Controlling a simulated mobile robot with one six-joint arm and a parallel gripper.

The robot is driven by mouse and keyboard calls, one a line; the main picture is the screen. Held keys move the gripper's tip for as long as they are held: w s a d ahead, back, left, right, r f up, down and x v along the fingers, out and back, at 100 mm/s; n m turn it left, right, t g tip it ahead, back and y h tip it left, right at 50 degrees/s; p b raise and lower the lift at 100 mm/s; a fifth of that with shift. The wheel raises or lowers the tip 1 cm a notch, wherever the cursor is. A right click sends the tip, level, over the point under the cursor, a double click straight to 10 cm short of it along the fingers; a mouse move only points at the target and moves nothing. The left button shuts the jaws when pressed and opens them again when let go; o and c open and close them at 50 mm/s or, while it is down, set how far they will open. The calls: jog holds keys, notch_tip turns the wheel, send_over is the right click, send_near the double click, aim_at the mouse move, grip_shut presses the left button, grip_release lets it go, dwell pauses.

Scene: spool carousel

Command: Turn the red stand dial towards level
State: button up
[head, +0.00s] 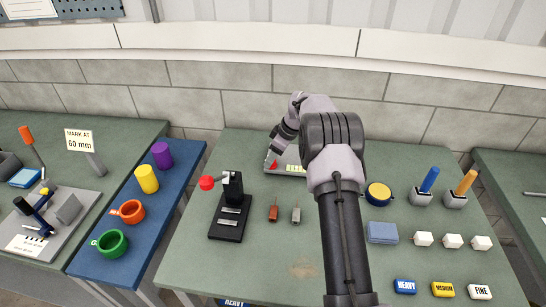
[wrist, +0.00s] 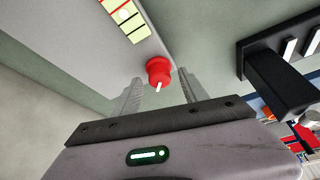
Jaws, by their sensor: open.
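The red dial (wrist: 158,70) sits on the pale panel of the stand (wrist: 82,38) in the wrist view. A short white mark on the dial points towards my gripper. A yellow-green strip gauge (wrist: 124,14) with a pale round spot lies on the same panel. My gripper (wrist: 160,80) is open, with one finger on each side of the dial; I cannot tell whether either touches it. In the head view the dial (head: 273,163) shows as a small red spot below my wrist, and my arm hides part of the stand (head: 283,168).
A black stand with a red ball handle (head: 208,183) is left of the dial. At right are a yellow-topped round tin (head: 379,193), handled tools in holders (head: 422,195) and white blocks (head: 452,241). A block wall stands behind.

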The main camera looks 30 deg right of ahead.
jog(key=p+v, duration=0.3)
jog(key=v, duration=1.4)
jog(key=shift+p, duration=0.4)
jog(key=shift+s+r, duration=0.1)
jog(key=shift+r, duration=0.05)
jog(key=s+a+r+m+t+b, duration=0.1)
jog(key=s+a+r+m+b, duration=0.2)
jog(key=s+a+r, duration=0.35)
jog(key=s+a+r+m+b, duration=0.3)
jog(key=s+a, duration=0.4)
jog(key=a, duration=0.4)
jog(key=s+a+f+m+b, duration=0.1)
jog(key=s+a+f+m, duration=0.2)
jog(key=s, duration=0.8)
jog(key=s+a+f+m+t+b, duration=0.1)
jog(key=s+a+f, duration=0.4)
jog(key=s, duration=0.6)
jog(key=shift+a+m+h+b, duration=0.4)
jog(key=shift+a+m+b, duration=0.3)
jog(key=shift+a+m, duration=0.4)
jog(key=shift+d+f, duration=0.1)
jog(key=shift+d, duration=0.05)
